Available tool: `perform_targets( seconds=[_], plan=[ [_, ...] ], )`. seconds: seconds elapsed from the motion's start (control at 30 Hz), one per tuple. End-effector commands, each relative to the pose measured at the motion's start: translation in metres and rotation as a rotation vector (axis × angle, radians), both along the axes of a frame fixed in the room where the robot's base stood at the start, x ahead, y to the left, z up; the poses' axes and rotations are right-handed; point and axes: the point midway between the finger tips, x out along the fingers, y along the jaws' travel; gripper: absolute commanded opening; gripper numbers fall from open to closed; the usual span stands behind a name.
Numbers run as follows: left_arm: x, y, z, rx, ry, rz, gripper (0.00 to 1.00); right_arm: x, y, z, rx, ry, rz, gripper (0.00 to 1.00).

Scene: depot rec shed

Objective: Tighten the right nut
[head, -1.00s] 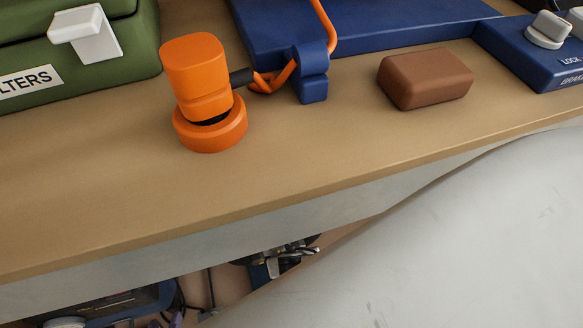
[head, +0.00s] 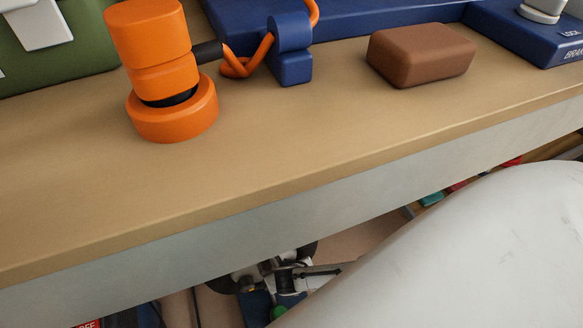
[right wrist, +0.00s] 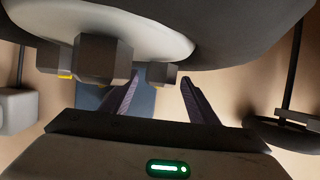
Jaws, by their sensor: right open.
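In the right wrist view, a dark hexagonal nut (right wrist: 161,73) shows below a pale round plate (right wrist: 160,35). A larger-looking dark hexagonal nut (right wrist: 101,58) is to its left. My right gripper (right wrist: 160,79) is open, its two dark fingers pointing up the picture. The right nut appears between the fingertips; I cannot tell whether they touch it or how far off it is. The left nut lies outside the left finger. Neither nut can be made out in the head view, and my left gripper is not in view.
In the head view, a tan bench top (head: 260,145) carries an orange capped object (head: 155,60), a blue clip (head: 290,50), a brown block (head: 420,54) and a blue box (head: 535,35). Dark clutter lies below the bench edge. A dark round shape (right wrist: 285,133) is right of my fingers.

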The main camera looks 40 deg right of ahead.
Motion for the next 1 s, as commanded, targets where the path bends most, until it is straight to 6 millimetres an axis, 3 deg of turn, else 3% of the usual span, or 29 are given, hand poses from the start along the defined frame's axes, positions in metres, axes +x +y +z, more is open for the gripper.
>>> perform_targets(
  seconds=[0.13, 0.4, 0.73, 1.0],
  plan=[
    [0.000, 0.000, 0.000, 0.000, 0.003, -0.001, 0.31, 0.000, 0.000, 0.001, 0.000, 0.000, 0.000, 0.54],
    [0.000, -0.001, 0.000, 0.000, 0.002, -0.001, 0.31, 0.000, 0.000, 0.001, 0.000, 0.000, 0.000, 0.13],
    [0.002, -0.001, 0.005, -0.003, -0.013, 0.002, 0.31, -0.001, -0.002, 0.002, 0.052, -0.012, -0.001, 0.13],
    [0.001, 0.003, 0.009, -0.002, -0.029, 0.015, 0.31, -0.002, -0.008, 0.002, 0.226, -0.055, -0.002, 0.13]
  ],
)
